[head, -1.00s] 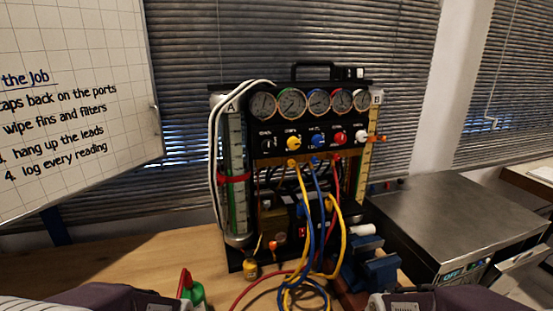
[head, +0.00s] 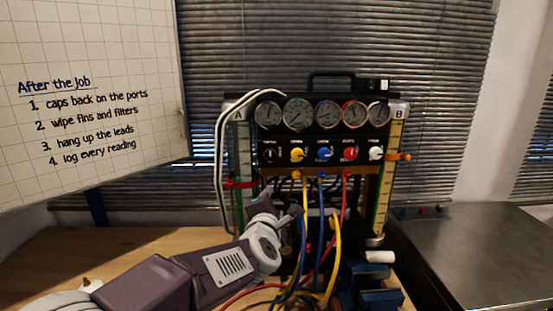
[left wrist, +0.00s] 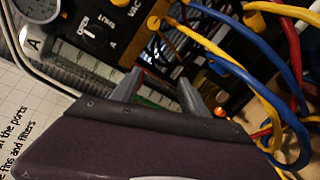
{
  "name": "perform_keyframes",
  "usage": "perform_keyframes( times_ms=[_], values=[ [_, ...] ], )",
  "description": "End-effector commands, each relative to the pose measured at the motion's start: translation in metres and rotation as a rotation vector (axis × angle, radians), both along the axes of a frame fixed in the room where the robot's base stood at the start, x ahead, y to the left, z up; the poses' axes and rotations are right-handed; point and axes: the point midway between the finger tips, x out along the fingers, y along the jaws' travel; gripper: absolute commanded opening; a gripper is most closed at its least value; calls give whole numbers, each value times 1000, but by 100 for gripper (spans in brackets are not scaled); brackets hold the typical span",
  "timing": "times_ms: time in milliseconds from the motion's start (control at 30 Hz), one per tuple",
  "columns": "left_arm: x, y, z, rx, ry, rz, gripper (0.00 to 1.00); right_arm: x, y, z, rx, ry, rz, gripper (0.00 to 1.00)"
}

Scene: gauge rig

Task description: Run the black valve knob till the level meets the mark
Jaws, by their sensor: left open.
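The black valve knob (head: 270,153) is at the left end of the knob row on the gauge rig. It also shows at the upper left in the left wrist view (left wrist: 93,36), with its pointer line visible. Sight tube A (head: 238,150) stands at the rig's left side, with a red marker band (head: 237,184) around it. Sight tube B (head: 391,165) stands on the right with an orange marker (head: 399,157). The liquid levels are hard to read. My left gripper (left wrist: 157,90) is open and empty, below the black knob and apart from it. My right gripper is out of view.
Yellow, blue and red hoses (head: 321,225) hang in front of the rig, close right of my left gripper. Yellow (head: 297,153), blue (head: 323,153), red (head: 350,153) and white (head: 376,153) knobs continue the row. A metal-topped unit (head: 470,245) stands at right.

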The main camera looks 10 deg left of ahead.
Motion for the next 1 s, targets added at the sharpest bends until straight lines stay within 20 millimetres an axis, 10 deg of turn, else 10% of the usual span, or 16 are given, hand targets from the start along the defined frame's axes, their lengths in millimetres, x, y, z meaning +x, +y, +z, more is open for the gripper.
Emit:
perform_keyframes(
  times_ms=[100,233,1000],
  values=[
    [-5,-3,69,-368,-220,140,52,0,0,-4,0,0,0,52],
    [-15,-5,100,-588,-319,205,52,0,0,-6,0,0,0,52],
    [72,21,102,-604,-322,213,52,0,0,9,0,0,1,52]
  ],
)
